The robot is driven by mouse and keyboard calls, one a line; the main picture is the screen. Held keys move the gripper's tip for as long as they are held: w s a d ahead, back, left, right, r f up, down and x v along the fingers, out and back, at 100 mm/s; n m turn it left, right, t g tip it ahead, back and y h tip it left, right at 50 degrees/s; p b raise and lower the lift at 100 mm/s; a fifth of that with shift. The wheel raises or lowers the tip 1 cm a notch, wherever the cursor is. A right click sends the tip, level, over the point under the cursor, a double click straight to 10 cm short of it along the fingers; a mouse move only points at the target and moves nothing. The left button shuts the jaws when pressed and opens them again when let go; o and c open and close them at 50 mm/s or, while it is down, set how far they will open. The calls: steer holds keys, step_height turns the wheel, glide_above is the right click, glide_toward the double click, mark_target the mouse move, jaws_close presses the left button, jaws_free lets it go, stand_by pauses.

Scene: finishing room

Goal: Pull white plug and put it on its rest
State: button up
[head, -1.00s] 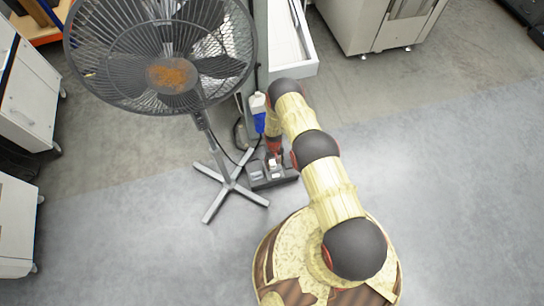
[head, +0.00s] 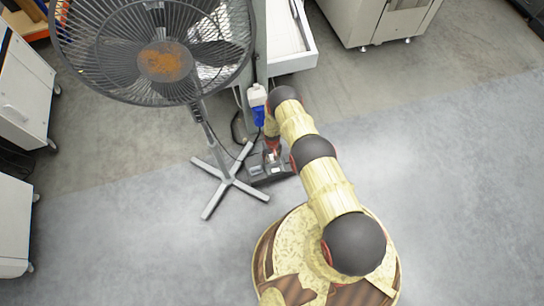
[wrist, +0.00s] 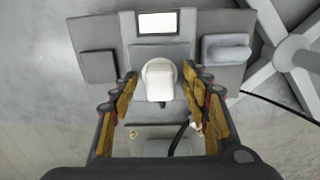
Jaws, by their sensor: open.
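The white plug (wrist: 160,82) stands upright in a grey floor unit (wrist: 165,52), between the fingers of my gripper (wrist: 160,75) in the wrist view. My gripper is open, with a gap on each side of the plug. The unit has a dark square pad (wrist: 97,66) on the left and a pale rounded block (wrist: 226,48) on the right; I cannot tell which part is the rest. In the head view my gripper (head: 271,153) is low over the unit (head: 277,175) and hides the plug.
A pedestal fan (head: 165,60) stands left of the unit, its cross-shaped foot (head: 229,181) close beside it. A blue and white connector (head: 258,108) is on the post behind. A black cable (wrist: 180,138) runs near the fingers. The floor at right is clear.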

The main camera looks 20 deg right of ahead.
mark_target(272, 157)
steer(key=shift+c, duration=1.3)
jaws_close()
steer(key=shift+r, duration=0.2)
stand_by(0.6)
steer(key=shift+r+p, duration=0.95)
steer(key=shift+r, duration=0.45)
